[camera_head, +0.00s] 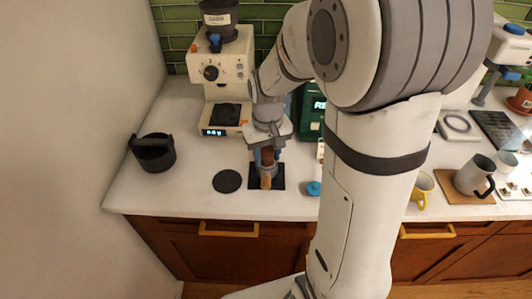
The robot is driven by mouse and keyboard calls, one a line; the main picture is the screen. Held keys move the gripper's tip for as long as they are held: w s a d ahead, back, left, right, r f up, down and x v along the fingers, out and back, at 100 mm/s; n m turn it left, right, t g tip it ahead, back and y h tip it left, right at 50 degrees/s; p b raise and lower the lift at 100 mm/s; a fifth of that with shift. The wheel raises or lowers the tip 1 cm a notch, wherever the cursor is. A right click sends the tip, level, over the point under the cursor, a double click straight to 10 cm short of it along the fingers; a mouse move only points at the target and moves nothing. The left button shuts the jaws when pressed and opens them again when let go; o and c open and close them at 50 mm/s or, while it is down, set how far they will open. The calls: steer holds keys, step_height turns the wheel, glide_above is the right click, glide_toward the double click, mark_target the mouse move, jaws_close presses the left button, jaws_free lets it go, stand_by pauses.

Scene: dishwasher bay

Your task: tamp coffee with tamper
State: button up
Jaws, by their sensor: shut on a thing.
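My gripper (266,158) points down over the black square mat (280,182) near the counter's front edge. It is shut on a brown-handled thing, which looks like the tamper (267,157). Directly below is what looks like the portafilter, with its light wooden handle (266,182) pointing toward the counter's front edge. The tamper's base and the portafilter's basket are mostly hidden by the gripper, so I cannot tell whether they touch. No coffee can be made out.
A black disc (227,181) lies left of the mat, and a black knock-box-like container (154,152) stands farther left. A cream grinder (222,75) stands behind. A small blue-topped item (313,188) is right of the mat. A yellow mug (421,188) and steel pitcher (474,175) stand farther right.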

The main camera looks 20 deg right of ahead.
steer(key=shift+s+f+b, duration=0.15)
steer(key=shift+f+b, duration=0.15)
steer(key=shift+f, duration=0.2)
stand_by(1.0)
steer(key=shift+r, duration=0.1)
steer(key=shift+r+p, duration=2.65)
steer(key=shift+r, duration=0.95)
steer(key=shift+f, duration=0.1)
